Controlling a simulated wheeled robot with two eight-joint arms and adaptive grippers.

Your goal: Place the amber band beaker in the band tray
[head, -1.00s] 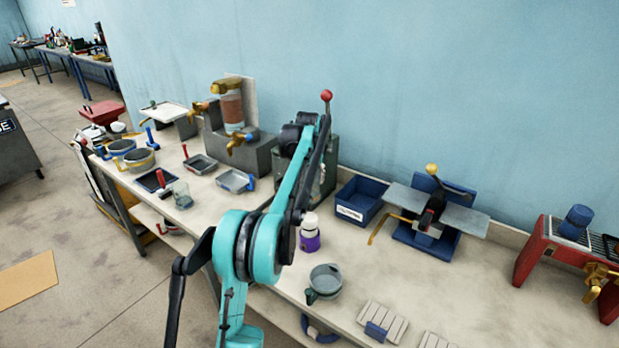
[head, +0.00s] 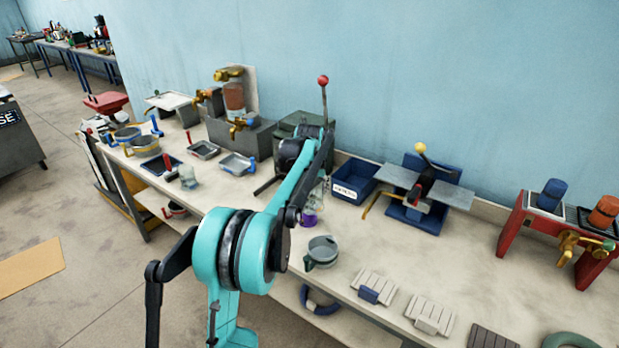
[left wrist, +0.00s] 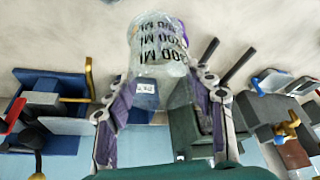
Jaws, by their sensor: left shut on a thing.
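A clear beaker (left wrist: 158,45) with black volume marks shows in the left wrist view. My left gripper (left wrist: 160,78) is shut on it, with a purple-padded finger at each side. I cannot make out an amber band on it. In the head view my teal left arm hides most of the gripper and beaker. Small trays stand on the left part of the bench: a dark one (head: 153,166), a grey one with a red handle (head: 205,150) and a grey one with a blue handle (head: 238,163). I cannot tell which is the band tray. My right gripper is out of view.
Another clear vessel (head: 188,179) stands near the front edge by the dark tray. A purple bottle (head: 308,217) and a grey mug (head: 322,250) stand near my arm. A blue bin (head: 352,182) and a lever press (head: 425,190) stand behind. The bench front right of the mug holds slatted pads (head: 374,286).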

